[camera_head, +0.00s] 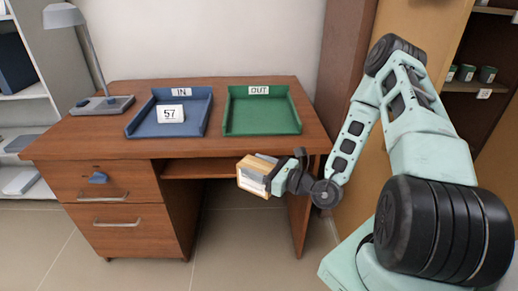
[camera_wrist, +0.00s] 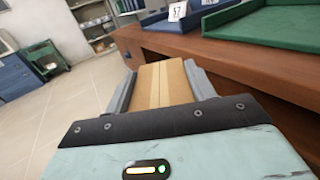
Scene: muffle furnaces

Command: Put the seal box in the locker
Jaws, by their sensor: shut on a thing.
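A small tan box with a pale label (camera_head: 252,178) is held in my gripper (camera_head: 270,177), in front of the desk's right side and just below the desktop level. The wrist view shows the box (camera_wrist: 163,85) between the two grey fingers (camera_wrist: 163,88), with a seam along its top. The fingers are shut on its sides. I cannot read the label, so I cannot confirm that it is the seal box. At the right of the head view stands a tan cabinet or locker with an open-looking shelf (camera_head: 490,88), partly hidden by my arm.
The wooden desk (camera_head: 215,150) bears a blue IN tray (camera_head: 140,120) with a card marked 57 (camera_head: 171,114), a green OUT tray (camera_head: 262,128) and a grey lamp (camera_head: 95,60). Small dark cups (camera_head: 487,74) stand on the right shelf. The floor (camera_head: 225,240) before the desk is clear.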

